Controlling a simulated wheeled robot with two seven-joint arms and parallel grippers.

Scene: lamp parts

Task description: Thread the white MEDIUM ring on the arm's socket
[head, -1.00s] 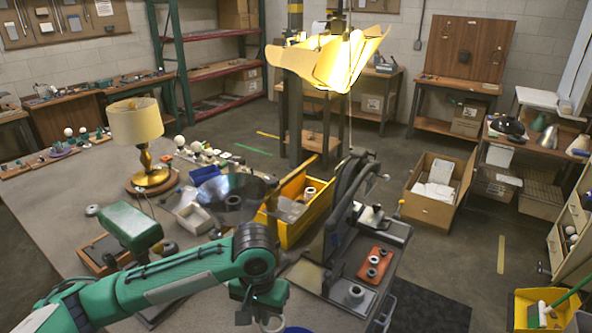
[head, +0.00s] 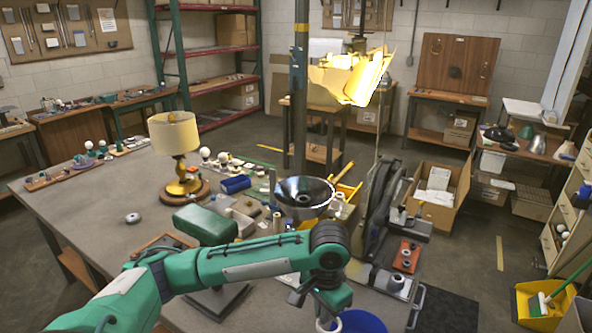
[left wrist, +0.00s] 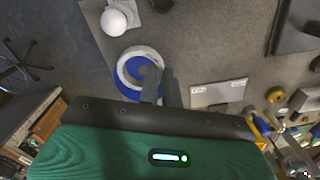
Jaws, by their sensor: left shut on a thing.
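My left gripper (head: 322,308) hangs at the lower middle of the head view, beyond the table's front part. It is shut on a white ring (head: 323,325), of which only a small part shows there. In the left wrist view the fingers (left wrist: 160,85) grip the white ring (left wrist: 128,62) at its right side, and its open hole shows blue behind it. A blue round container (head: 362,321) lies just right of the gripper in the head view, and behind the ring in the wrist view (left wrist: 125,90). I cannot make out the arm's socket for certain. My right gripper is not in view.
A brass table lamp (head: 180,150) stands on the table (head: 95,200). An orange tray (head: 407,256) with rings is at the right. A white ball (left wrist: 118,20) shows in the wrist view.

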